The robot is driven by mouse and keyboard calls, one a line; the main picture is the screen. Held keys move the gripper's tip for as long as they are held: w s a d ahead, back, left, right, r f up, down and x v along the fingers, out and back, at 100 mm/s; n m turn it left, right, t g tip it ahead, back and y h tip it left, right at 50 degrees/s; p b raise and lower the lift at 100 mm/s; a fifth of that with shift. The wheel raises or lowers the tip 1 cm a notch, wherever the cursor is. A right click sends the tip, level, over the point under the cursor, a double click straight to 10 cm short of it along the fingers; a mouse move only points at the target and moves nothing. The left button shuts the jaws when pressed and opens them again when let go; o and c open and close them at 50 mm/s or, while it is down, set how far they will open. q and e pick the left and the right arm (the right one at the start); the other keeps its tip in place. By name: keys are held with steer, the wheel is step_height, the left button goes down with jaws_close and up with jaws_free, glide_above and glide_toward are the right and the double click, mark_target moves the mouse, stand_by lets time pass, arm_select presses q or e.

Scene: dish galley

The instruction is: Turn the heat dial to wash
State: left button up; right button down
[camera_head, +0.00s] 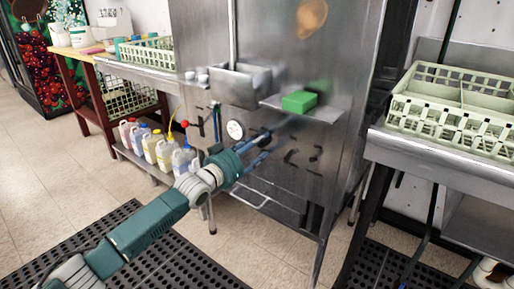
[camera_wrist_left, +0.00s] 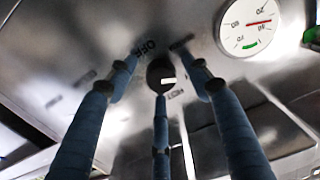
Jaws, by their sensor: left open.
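The heat dial (camera_wrist_left: 160,75) is a small round black knob with a white mark on the steel machine front, seen in the left wrist view. Dark lettering beside it seems to read OFF above and HOT below. My left gripper (camera_head: 264,147) is open at the machine front in the head view, and it hides the dial there. In the left wrist view its blue fingers spread around the dial, one to each side and one below. I cannot tell whether any finger touches the knob. My right gripper is not in view.
A round white gauge (camera_head: 235,130) sits left of the gripper. A green block (camera_head: 299,102) lies on a small shelf above. A bar handle (camera_head: 262,199) is below. Several jugs (camera_head: 165,152) stand on the left. A dish rack (camera_head: 455,112) rests on the right counter (camera_head: 440,160).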

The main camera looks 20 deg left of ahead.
arm_select(q)
steer(key=shift+w, duration=0.1)
steer(key=c, duration=1.1)
steer(key=shift+r+m+p, duration=0.15)
steer(key=shift+m+p, duration=0.35)
steer(key=shift+p, duration=0.15)
steer(key=shift+c, duration=0.3)
steer(key=shift+f, duration=0.25)
steer(key=o, duration=1.2)
steer(key=shift+c, duration=0.2)
steer(key=shift+r, duration=0.1)
steer(key=v, duration=1.2)
